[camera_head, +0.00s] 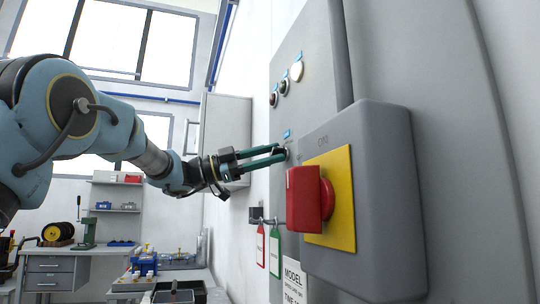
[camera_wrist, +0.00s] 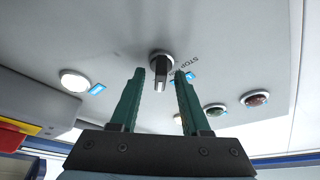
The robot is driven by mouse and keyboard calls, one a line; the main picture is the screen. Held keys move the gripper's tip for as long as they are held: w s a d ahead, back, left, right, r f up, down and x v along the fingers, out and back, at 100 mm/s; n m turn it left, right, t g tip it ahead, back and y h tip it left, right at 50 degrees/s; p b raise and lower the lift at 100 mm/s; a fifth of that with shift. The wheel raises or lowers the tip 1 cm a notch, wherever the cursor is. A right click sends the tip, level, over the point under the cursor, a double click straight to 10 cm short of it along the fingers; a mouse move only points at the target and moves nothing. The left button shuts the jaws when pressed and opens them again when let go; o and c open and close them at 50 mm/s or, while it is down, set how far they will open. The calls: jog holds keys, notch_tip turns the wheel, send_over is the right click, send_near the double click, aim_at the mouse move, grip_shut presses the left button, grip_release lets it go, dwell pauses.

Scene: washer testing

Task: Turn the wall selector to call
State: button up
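The wall selector is a dark knob with a pale pointer face on the grey panel, seen in the wrist view (camera_wrist: 161,70). Text beside it starts with STOP; the rest is hard to read. In the head view the selector (camera_head: 287,150) is small and partly hidden by the fingertips. My gripper (camera_head: 281,153) has two green fingers reaching to the panel at the selector. In the wrist view my gripper (camera_wrist: 158,75) is open, with the knob between and just beyond the fingertips and gaps on both sides. Contact is not visible.
A grey box with a yellow plate (camera_head: 341,190) and red switch (camera_head: 306,197) juts out right of the selector. A white round button (camera_wrist: 74,80) lies left of it in the wrist view. Indicator lights (camera_head: 283,88) sit higher on the panel. Tags (camera_head: 274,250) hang below.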

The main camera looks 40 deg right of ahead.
jog(key=b+v, duration=0.2)
jog(key=v, duration=0.8)
jog(key=shift+w+a, duration=0.25)
jog(key=shift+a, duration=0.05)
jog(key=shift+f, duration=0.1)
